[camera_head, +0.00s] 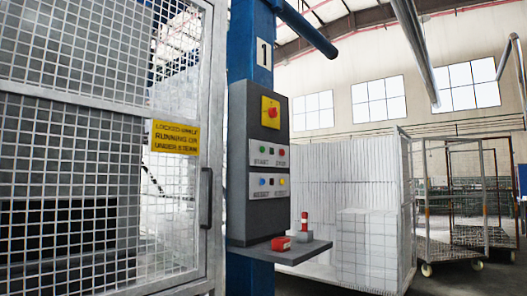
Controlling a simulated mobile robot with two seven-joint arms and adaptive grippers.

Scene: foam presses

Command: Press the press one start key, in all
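A dark grey control box (240,150) is fixed to a blue column (240,40), under a white plate with the number 1 (264,53). On its upper light plate, a green key (262,149) sits at the left above lettering that looks like START. A red key (281,151) sits to its right; its lettering is hard to read. Above both plates is a red rotary switch on a yellow square (270,111). Neither of my grippers is in view.
A mesh guard door (120,215) with a yellow warning sign (175,138) stands left of the column. A small grey shelf (305,254) juts out below the box, holding a red object (281,243) and a red-and-white one (304,223). White foam blocks (365,240) and wheeled cages stand right.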

